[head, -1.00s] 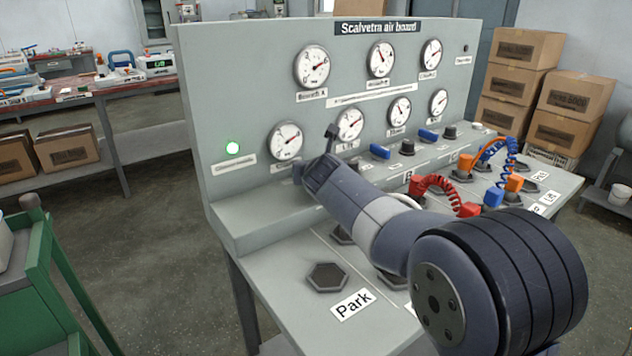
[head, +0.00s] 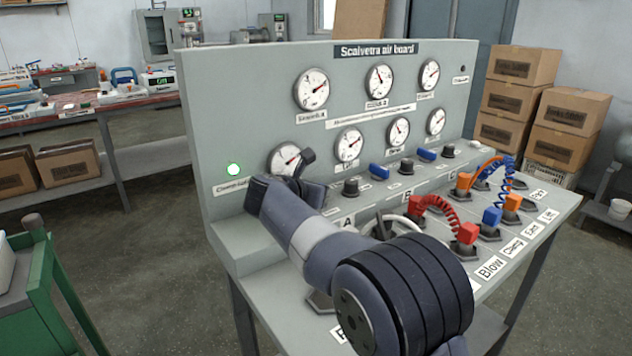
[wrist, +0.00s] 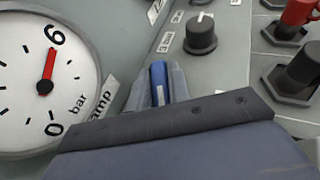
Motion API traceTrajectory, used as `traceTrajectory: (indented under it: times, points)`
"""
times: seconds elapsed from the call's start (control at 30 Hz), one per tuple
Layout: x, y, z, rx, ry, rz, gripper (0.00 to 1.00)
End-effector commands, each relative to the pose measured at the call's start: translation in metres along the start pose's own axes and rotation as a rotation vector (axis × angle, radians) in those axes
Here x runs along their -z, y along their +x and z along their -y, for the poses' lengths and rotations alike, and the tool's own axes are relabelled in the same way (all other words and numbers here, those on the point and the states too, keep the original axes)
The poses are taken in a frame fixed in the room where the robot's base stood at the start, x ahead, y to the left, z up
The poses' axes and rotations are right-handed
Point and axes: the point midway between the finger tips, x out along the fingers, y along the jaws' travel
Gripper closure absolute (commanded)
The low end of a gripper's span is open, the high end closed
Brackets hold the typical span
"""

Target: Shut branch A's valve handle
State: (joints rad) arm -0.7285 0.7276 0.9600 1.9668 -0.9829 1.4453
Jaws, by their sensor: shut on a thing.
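Branch A's valve handle (wrist: 159,84) is a small blue lever, seen in the wrist view between the grey fingers of my gripper (wrist: 160,92). The fingers are shut on it, one along each side. The handle lies lengthwise between the fingers, and its lower end is hidden by the gripper body. In the head view my gripper (head: 285,187) is low at the left end of the board's valve row and hides this handle. Branch A's dark knob (head: 351,187) stands just right of it, and shows in the wrist view too (wrist: 201,36).
Round gauges (head: 285,159) line the upright panel close behind my gripper. Blue handles of the other branches (head: 378,171) (head: 427,154) sit to the right. Red (head: 442,206) and blue hoses rise from the sloped front. A green light (head: 233,170) is lit at left.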

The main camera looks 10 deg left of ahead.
Motion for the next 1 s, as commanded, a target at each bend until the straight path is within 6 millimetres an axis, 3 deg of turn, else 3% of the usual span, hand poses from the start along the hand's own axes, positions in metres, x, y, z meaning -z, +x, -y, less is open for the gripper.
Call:
traceTrajectory:
  times: [0.73,0.77,1.0]
  points:
    - [0.0036,-0.0001,-0.0001,0.089,0.034,-0.004,1.00]
    - [0.0036,-0.0002,-0.0001,0.089,0.034,-0.004,0.81]
    - [0.0019,-0.0002,0.0001,0.088,0.035,-0.001,0.61]
